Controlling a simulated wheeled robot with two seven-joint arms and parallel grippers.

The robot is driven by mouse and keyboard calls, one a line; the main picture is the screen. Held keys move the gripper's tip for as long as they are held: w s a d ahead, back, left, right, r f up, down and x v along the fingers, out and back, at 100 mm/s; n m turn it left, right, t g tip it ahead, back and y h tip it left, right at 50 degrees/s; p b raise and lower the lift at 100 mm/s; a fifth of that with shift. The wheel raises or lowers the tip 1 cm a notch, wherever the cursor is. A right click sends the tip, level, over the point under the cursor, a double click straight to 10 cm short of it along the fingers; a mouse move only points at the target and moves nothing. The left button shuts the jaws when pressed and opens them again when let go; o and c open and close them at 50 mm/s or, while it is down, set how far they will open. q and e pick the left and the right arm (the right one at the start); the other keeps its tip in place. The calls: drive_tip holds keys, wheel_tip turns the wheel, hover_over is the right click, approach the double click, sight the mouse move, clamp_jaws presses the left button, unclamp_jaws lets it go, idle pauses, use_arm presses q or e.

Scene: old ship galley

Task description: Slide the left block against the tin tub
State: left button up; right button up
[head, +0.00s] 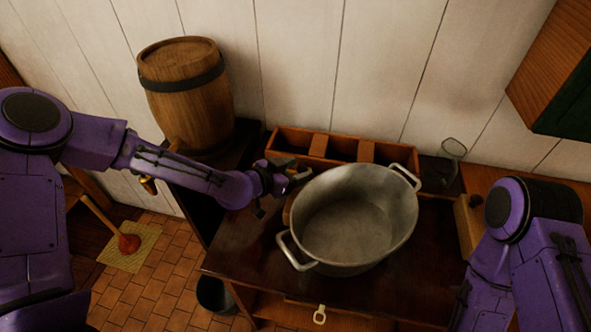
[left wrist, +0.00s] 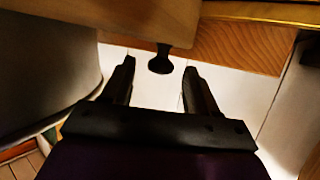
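The grey tin tub (head: 345,220) stands on the dark table, its two handles at front left and back right. The left block is a pale wooden piece (head: 288,208) at the tub's left side, mostly hidden by my gripper and the tub. In the left wrist view the block (left wrist: 145,18) fills the top, with a dark knob (left wrist: 160,62); the tub (left wrist: 45,65) is at the left. My left gripper (head: 280,186) is open; in the wrist view its fingers (left wrist: 160,82) are apart, with the knob ahead between them. Whether block and tub touch is unclear.
The right block (head: 467,226) with a dark knob stands right of the tub. A wooden divided box (head: 342,147) and a glass (head: 450,158) stand behind. A barrel (head: 188,95) is at back left. The table's front left is clear.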

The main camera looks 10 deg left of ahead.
use_arm(q)
drive_tip(key=b+v, duration=0.1)
drive_tip(key=v, duration=0.9)
drive_tip(key=shift+s, duration=0.25)
drive_tip(key=shift+a+r, duration=0.1)
drive_tip(key=shift+r, duration=0.05)
